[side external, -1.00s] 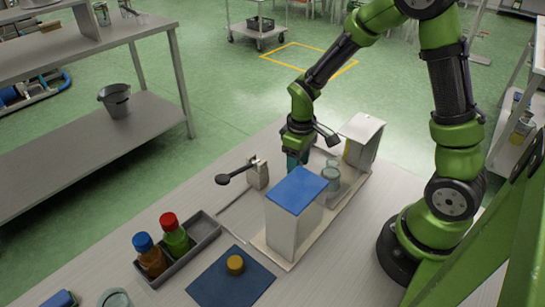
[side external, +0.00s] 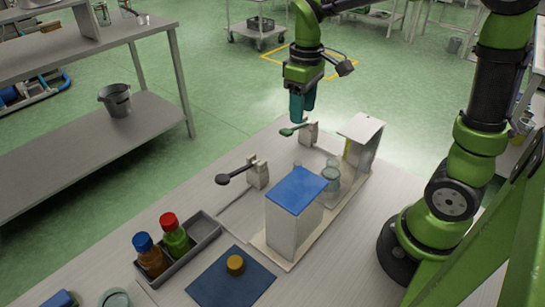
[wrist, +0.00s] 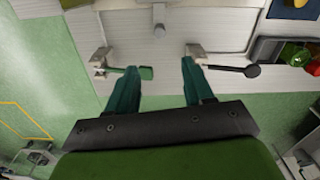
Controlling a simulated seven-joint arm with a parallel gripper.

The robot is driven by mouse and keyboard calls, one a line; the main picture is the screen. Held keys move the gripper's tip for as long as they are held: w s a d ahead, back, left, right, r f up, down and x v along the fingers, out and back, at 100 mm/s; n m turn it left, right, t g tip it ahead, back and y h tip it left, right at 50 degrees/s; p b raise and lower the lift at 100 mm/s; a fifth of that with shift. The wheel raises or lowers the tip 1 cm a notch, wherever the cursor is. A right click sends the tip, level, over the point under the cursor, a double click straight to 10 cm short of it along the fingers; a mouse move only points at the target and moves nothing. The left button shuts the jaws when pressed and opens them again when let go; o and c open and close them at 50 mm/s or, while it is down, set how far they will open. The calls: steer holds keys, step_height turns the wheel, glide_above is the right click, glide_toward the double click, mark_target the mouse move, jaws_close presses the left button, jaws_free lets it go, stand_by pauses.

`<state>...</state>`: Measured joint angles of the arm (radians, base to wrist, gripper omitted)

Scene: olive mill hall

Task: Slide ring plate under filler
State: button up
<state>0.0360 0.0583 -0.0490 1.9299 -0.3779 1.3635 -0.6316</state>
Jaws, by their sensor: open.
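I cannot pick out the ring plate or filler with certainty. A pale board (side external: 283,261) on the table carries a white box with a blue top (side external: 295,218), clear glass jars (side external: 331,183) and a white housing with a sloped lid (side external: 361,143). In the wrist view a grey knob (wrist: 158,30) stands at the board's edge. My gripper (side external: 302,112) is open and empty above the table's far edge. A green paddle on a bracket (side external: 291,131) is just below it; in the wrist view the green paddle (wrist: 146,73) shows by the left fingertip.
A dark paddle on a bracket (side external: 223,180) stands nearer; it also shows in the wrist view (wrist: 251,71). A grey tray (side external: 209,229) holds a blue-capped and a red-capped bottle. A yellow knob (side external: 235,265) sits on a blue mat (side external: 216,285). Glassware partly blocks the board's middle.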

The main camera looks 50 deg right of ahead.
mark_target(298, 163)
step_height(298, 163, down, 16)
steer(key=n, duration=2.5)
steer(key=shift+f, duration=0.25)
jaws_close()
